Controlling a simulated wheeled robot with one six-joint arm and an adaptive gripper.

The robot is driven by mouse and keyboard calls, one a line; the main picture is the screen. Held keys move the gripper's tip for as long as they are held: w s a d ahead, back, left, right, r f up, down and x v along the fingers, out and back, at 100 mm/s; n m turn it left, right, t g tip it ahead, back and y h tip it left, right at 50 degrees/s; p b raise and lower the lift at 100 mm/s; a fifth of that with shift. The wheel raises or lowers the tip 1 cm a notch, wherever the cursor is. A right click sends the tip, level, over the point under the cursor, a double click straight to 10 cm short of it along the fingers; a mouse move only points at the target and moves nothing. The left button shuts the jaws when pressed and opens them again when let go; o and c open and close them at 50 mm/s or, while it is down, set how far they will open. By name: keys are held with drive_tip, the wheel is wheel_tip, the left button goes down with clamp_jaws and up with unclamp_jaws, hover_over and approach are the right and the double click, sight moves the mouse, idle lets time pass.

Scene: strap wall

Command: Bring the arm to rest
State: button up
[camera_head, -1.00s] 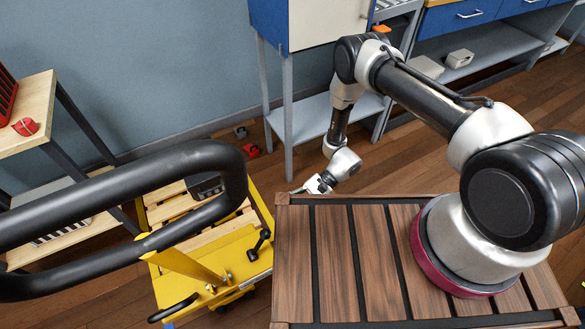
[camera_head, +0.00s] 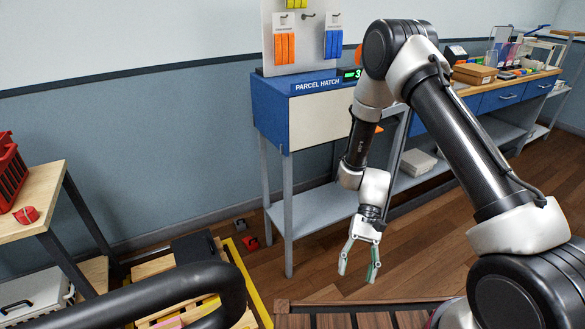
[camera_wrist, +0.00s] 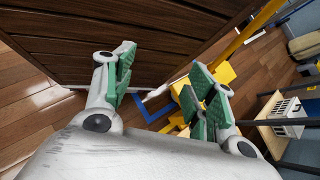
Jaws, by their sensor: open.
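My gripper (camera_head: 358,268) hangs at the end of my bent arm, fingers pointing down, in front of the parcel hatch in the head view. Its two fingers with green pads are spread apart with nothing between them. In the wrist view my gripper (camera_wrist: 160,85) also shows open and empty, over the floor beside a dark slatted wooden surface (camera_wrist: 110,30). The arm's elbow is raised high, and the forearm drops down to the wrist.
The blue parcel hatch (camera_head: 320,121) stands behind my arm, with orange straps (camera_head: 284,48) and blue straps (camera_head: 333,44) above it. A yellow cart (camera_head: 262,292) with pallets is at the lower left. A wooden shelf (camera_head: 40,200) stands at far left. Floor (camera_head: 400,255) right of my gripper is clear.

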drive_tip(key=w+d+r+n+t+h, duration=0.1)
drive_tip(key=d+r+t, duration=0.15)
drive_tip(key=r, duration=0.35)
drive_tip(key=d+r+n+t, duration=0.1)
drive_tip(key=d+r, duration=0.3)
drive_tip(key=r, duration=0.3)
drive_tip(key=w+d+r+t+h, duration=0.1)
drive_tip(key=d+r, duration=0.2)
drive_tip(key=r, duration=0.3)
drive_tip(key=s+d+r+t, duration=0.4)
drive_tip(key=d+r+t, duration=0.1)
drive_tip(key=r, duration=0.5)
drive_tip(key=s+d+r+t+h, duration=0.1)
drive_tip(key=s+d+r+t, duration=0.3)
drive_tip(key=r, duration=0.6)
drive_tip(key=shift+s+d+t+h, duration=0.3)
drive_tip(key=shift+s+d+t, duration=0.05)
drive_tip(key=shift+s+d, duration=0.25)
drive_tip(key=shift+c, duration=0.5)
